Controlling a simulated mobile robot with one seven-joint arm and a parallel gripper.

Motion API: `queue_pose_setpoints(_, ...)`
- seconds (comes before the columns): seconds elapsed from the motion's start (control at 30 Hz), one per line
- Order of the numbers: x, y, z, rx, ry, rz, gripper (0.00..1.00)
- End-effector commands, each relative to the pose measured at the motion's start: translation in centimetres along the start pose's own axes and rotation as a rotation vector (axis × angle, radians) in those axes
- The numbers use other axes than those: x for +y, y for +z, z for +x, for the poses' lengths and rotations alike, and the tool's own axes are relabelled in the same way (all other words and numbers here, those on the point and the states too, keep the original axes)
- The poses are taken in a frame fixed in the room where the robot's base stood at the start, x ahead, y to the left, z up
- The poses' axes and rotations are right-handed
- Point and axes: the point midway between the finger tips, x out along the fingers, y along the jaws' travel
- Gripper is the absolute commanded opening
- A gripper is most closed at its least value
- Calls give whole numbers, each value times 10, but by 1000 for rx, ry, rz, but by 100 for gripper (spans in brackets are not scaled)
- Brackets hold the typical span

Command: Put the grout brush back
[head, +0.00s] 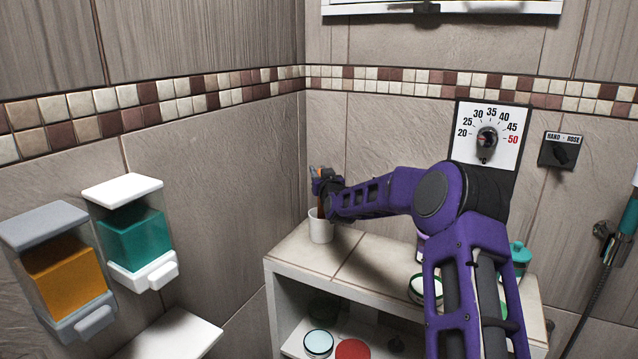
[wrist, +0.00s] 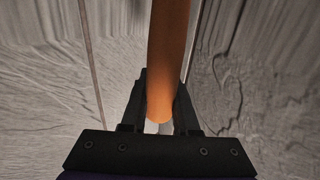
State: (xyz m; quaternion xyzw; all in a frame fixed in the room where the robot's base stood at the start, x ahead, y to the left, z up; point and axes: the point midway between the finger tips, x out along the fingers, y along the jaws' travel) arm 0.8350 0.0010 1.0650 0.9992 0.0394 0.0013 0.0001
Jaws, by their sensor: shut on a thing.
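The grout brush shows as an orange handle (wrist: 170,50) in the wrist view, running up between the fingers and out of frame. My gripper (wrist: 160,112) is shut on it. In the head view my gripper (head: 323,185) is above a white cup (head: 320,230) at the back left of the shelf unit. A small part of the orange handle (head: 320,210) shows below the gripper, at the cup's rim. I cannot tell whether its lower end is inside the cup or in front of it. The bristles are not clearly seen.
The cup stands on the tiled shelf top (head: 345,250), near the wall corner. My arm hides much of the right part, where a green-rimmed bowl (head: 424,289) and a teal lidded jar (head: 519,258) stand. Two dispensers (head: 135,235) hang on the left wall. Jars sit on the lower shelf.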

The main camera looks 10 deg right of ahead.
Motion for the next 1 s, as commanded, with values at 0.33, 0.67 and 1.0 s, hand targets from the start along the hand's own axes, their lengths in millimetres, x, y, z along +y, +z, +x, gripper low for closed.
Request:
queue_pose_setpoints(0.33, 0, 24, 0, 1, 1, 0, 0)
queue_pose_setpoints(0.67, 0, 28, 0, 0, 1, 1, 44)
queue_pose_setpoints(1.0, 0, 28, 0, -1, 1, 1, 58)
